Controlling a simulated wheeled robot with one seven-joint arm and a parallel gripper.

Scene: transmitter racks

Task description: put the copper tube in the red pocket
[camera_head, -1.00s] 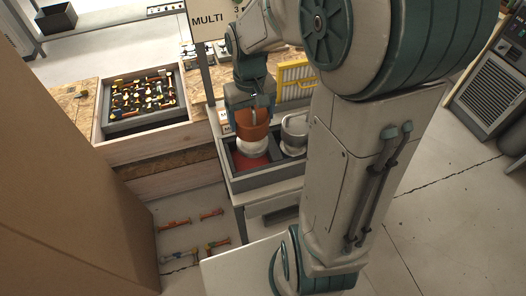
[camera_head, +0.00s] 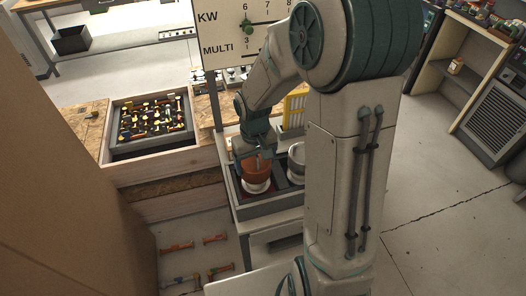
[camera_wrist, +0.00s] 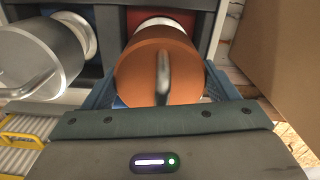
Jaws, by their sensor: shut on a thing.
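The copper tube (camera_head: 256,171) is an orange-brown cylinder with a white ringed lower end. It stands roughly upright, low inside the left compartment of the grey tray. My gripper (camera_head: 257,157) is shut on its upper part from above. In the wrist view, the copper tube (camera_wrist: 150,62) sits between my blue fingers (camera_wrist: 160,88). The red pocket (camera_wrist: 203,17) shows around the tube's white end. Whether that end touches the pocket floor is hidden.
A silver tube (camera_wrist: 42,62) stands beside it at the blue pocket (camera_wrist: 84,16). A yellow rack (camera_head: 294,108) is behind the tray (camera_head: 262,208). A wooden bin (camera_head: 150,125) of small parts is at left. A cardboard-brown panel (camera_head: 70,190) fills the near left.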

